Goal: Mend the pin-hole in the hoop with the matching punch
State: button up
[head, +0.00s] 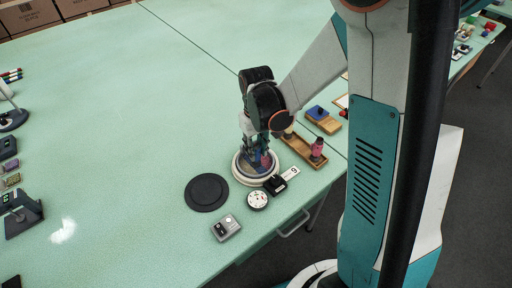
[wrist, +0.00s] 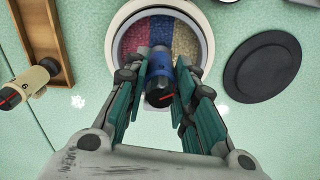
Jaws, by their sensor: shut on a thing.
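The hoop (wrist: 208,51) is a white ring around tufted fabric in red, blue and yellow bands. It lies on the green table and also shows in the head view (head: 237,177). My gripper (wrist: 159,72) is shut on a blue punch (wrist: 160,63) with a black end bearing a red line. The punch is over the blue band; I cannot tell whether it touches the fabric. I cannot make out the pin-hole. A cream punch (wrist: 30,82) with a black end is at the wooden tray (wrist: 55,45). A pink punch (head: 317,150) stands at the tray's near end in the head view.
A flat black disc (head: 206,193) lies left of the hoop. A white dotted disc (head: 258,200), a small black item with a white tag (head: 282,181) and a grey box (head: 226,228) lie near the table edge. The table's left middle is clear.

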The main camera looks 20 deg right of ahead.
jog(key=shift+f+b, duration=0.45)
dwell(1.6)
jog(key=shift+r+p, duration=2.5)
jog(key=shift+r, duration=1.05)
